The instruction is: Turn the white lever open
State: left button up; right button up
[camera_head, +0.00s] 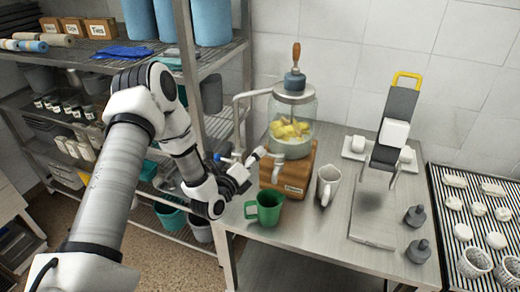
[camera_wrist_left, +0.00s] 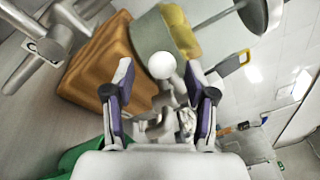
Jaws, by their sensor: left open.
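The white lever shows in the left wrist view as a round white knob (camera_wrist_left: 161,65) on a pale grey tap body (camera_wrist_left: 183,122). My left gripper (camera_wrist_left: 159,84) is open, with one purple-padded finger on each side of the knob and tap. Clear contact with either finger is not visible. In the head view my left gripper (camera_head: 249,164) is just left of the wooden stand (camera_head: 290,172), which holds a glass jar (camera_head: 293,108) with yellow pieces inside. There a grey spout (camera_head: 279,173) shows at the stand's front; I cannot clearly separate the lever from my fingers.
A green jug (camera_head: 267,208) stands close below my left gripper. A white jug (camera_head: 327,184) stands right of the stand. A grey slicer-like device (camera_head: 391,122) and two dark weights (camera_head: 415,216) are farther right. A metal shelf rack (camera_head: 205,50) stands close left of the table.

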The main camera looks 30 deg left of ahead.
pick_arm(q)
jog(key=w, duration=0.2)
jog(key=shift+w+d+r, duration=0.15)
jog(key=shift+w, duration=0.2)
jog(key=shift+a, duration=0.2)
pick_arm(e)
jog(key=shift+r, duration=0.35)
pick_arm(q)
jog(key=shift+d, duration=0.1)
grip_shut()
pick_arm(e)
jog(key=shift+d, duration=0.15)
